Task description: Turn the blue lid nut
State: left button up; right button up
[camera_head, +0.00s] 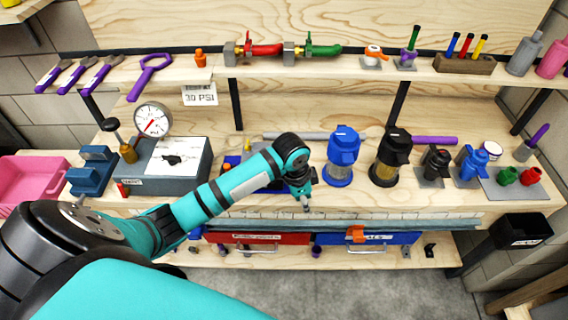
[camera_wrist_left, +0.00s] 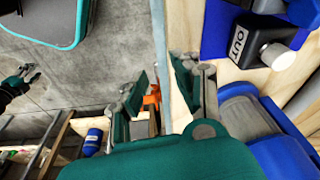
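A blue-lidded filter housing (camera_head: 340,172) stands upright on the bench, right of my left gripper. Its blue lid (camera_head: 345,138) is on top; I cannot make out a separate nut on it. My left gripper (camera_head: 305,203) points down near the bench's front edge, apart from that housing. In the left wrist view the left gripper's (camera_wrist_left: 158,78) two fingers are spread, with nothing between them. A blue body (camera_wrist_left: 245,112) lies close beside the fingers there, partly hidden by the gripper. A dark pronged shape (camera_wrist_left: 20,84) at the left edge may be my right gripper; its state is unclear.
A black-lidded filter (camera_head: 390,160) stands right of the blue one. Below the bench top are a red drawer (camera_head: 258,238) and a blue drawer (camera_head: 385,239). A grey gauge box (camera_head: 165,170) stands left.

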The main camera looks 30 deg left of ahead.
pick_arm(q)
jog(key=w+a+r+m+g, duration=0.1)
jog(key=a+r, duration=0.2)
jog(key=r, duration=0.4)
jog(key=w+a+r+m+y, duration=0.15)
jog(key=a+r, duration=0.25)
jog(key=r, duration=0.4)
jog(key=w+a+r+m+g, duration=0.1)
jog(key=a+r+m, duration=0.15)
jog(key=r, duration=0.45)
jog(key=shift+n, duration=0.4)
jog(key=f+p, duration=0.2)
jog(key=f, duration=1.5)
jog(key=shift+a+f, duration=0.2)
pick_arm(e)
jog(key=shift+s+d+r, duration=0.1)
jog(key=shift+s+r, duration=0.25)
jog(key=shift+r, duration=0.25)
jog(key=shift+s+d+r, duration=0.1)
jog(key=shift+s+r, duration=0.25)
jog(key=shift+r, duration=0.2)
pick_arm(q)
grip_shut()
jog(key=shift+w, duration=0.1)
pick_arm(e)
jog(key=shift+d, duration=0.1)
